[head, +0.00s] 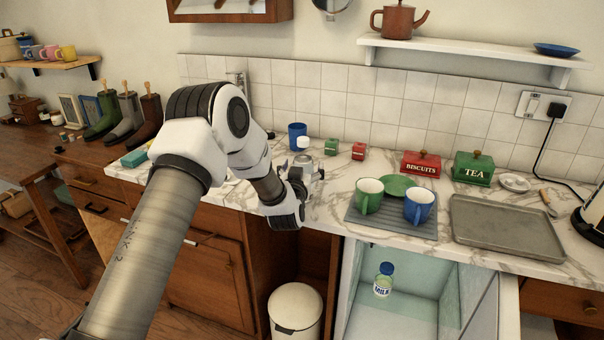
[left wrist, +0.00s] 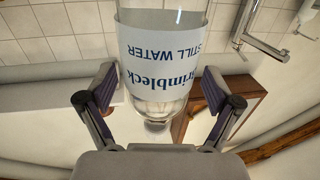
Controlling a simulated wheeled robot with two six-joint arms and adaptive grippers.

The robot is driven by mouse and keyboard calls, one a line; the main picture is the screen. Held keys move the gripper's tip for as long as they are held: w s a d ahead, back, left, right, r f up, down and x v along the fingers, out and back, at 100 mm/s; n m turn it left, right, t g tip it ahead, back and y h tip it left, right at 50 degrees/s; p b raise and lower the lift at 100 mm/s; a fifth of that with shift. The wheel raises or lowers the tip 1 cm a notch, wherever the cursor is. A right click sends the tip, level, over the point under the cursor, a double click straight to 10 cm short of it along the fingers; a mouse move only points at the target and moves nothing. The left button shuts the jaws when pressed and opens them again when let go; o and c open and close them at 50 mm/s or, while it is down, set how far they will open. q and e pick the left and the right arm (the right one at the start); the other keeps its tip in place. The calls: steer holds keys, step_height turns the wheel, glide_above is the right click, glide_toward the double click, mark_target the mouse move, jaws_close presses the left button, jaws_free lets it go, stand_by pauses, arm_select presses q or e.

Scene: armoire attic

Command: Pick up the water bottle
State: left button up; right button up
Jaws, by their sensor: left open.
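The water bottle (left wrist: 160,55) is clear, with a white label reading "STILL WATER", upside down in the left wrist view. In the head view the bottle (head: 304,159) stands upright on the marble counter, its white cap showing and its lower part hidden by my gripper. My left gripper (head: 300,188) is at the bottle, on its near side. In the left wrist view the left gripper (left wrist: 158,92) is open, one finger to each side of the bottle with gaps between. I cannot tell how far the bottle reaches between the fingers. My right gripper is not in view.
A blue cup (head: 297,131) stands behind the bottle. Green and red small boxes (head: 345,149) are to its right. A green mug (head: 369,194) and blue mug (head: 419,204) stand on a grey mat. An open compartment (head: 405,290) below holds a milk bottle (head: 383,281).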

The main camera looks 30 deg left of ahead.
arm_select(q)
steer(key=shift+w, duration=0.1)
jaws_close()
